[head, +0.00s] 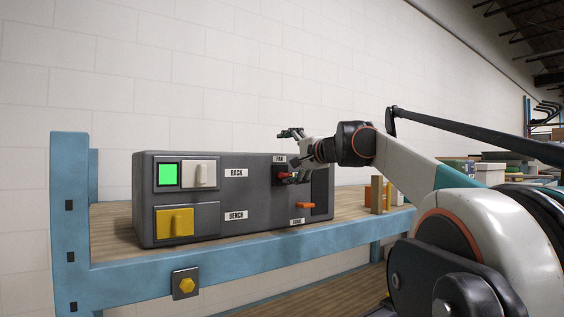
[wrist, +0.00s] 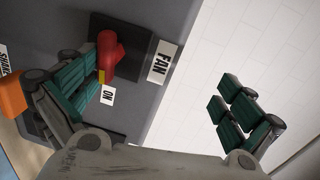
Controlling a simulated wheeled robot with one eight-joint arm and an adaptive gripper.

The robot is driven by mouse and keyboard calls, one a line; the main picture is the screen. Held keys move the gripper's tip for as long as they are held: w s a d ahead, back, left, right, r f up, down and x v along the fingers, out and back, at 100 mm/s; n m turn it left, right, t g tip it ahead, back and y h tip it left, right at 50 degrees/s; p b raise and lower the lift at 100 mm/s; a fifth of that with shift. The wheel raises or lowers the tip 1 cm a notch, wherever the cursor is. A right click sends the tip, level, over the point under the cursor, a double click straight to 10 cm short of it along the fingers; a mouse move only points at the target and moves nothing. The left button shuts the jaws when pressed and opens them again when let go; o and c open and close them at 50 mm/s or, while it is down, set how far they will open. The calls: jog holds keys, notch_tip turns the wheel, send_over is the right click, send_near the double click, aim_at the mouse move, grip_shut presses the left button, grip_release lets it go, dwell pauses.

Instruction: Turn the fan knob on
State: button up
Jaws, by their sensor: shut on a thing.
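The red fan knob (wrist: 112,62) sits on a dark plate under the FAN label, at the right of the grey panel box (head: 262,208). In the wrist view a yellow mark is at its lower end, close to the ON label (wrist: 107,95). In the head view the knob (head: 282,175) is small and partly hidden by a finger. My gripper (wrist: 165,98) has its fingers spread wide apart. The left finger's pads lie against or very close to the knob; contact is unclear. The right finger is clear of it, in front of white wall.
The box also carries a white RACK switch (head: 201,174) beside a lit green square (head: 168,175), a yellow BENCH switch (head: 176,222) and an orange handle (head: 306,205). It stands on a blue-edged shelf (head: 235,253). Small blocks (head: 377,193) stand right of it.

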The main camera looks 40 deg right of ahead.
jog(key=shift+s+d+r, duration=0.2)
jog(key=shift+s, duration=0.4)
jog(key=shift+s+d+r, duration=0.2)
jog(key=shift+s, duration=0.35)
jog(key=shift+c, duration=0.6)
jog(key=s, duration=0.3)
jog(key=s+r, duration=0.1)
jog(key=s, duration=0.1)
jog(key=shift+s+a+r+b, duration=0.1)
jog(key=shift+s+a+b, duration=0.2)
jog(key=shift+a, duration=0.05)
jog(key=c, duration=1.1)
jog(key=shift+o, duration=0.2)
jog(key=s, duration=1)
jog(key=shift+s+a+f, duration=0.15)
jog(key=shift+s+f, duration=0.1)
jog(key=shift+f, duration=0.15)
